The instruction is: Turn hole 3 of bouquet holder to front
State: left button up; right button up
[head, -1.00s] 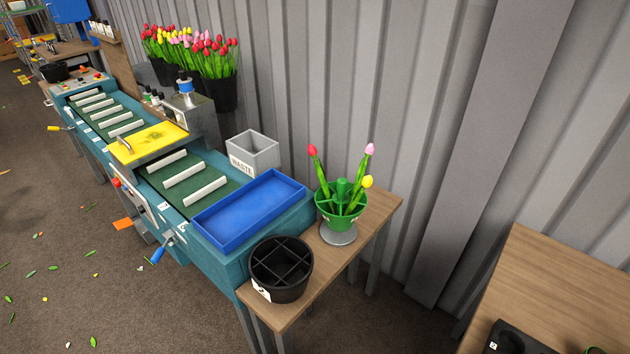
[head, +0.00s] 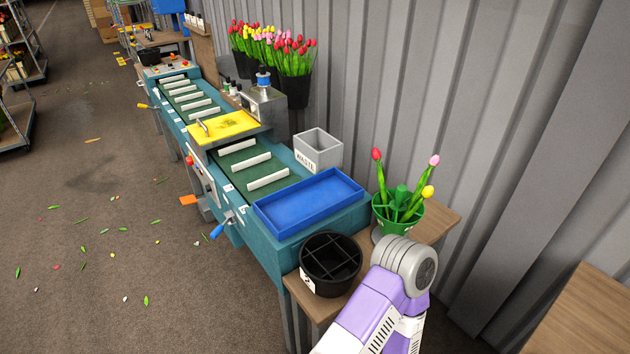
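The bouquet holder (head: 408,220) is a green bowl with a green centre post, on a small wooden table at the conveyor's end. Three tulips stand in it: a red one (head: 377,156), a pink one (head: 434,161) and a yellow one (head: 428,192). Its grey base is mostly hidden behind a purple and white arm of mine with a grey joint. I cannot make out any hole number on the holder. Neither gripper shows in the head view.
A black divided bucket (head: 330,262) with a white label stands left of the holder. A blue tray (head: 308,203) and a grey waste bin (head: 318,150) are behind it on the teal conveyor (head: 262,238). Another wooden table (head: 580,322) is at lower right. A corrugated wall closes the back.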

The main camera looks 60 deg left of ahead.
aim_at(399, 198)
jog(key=u, duration=2.1)
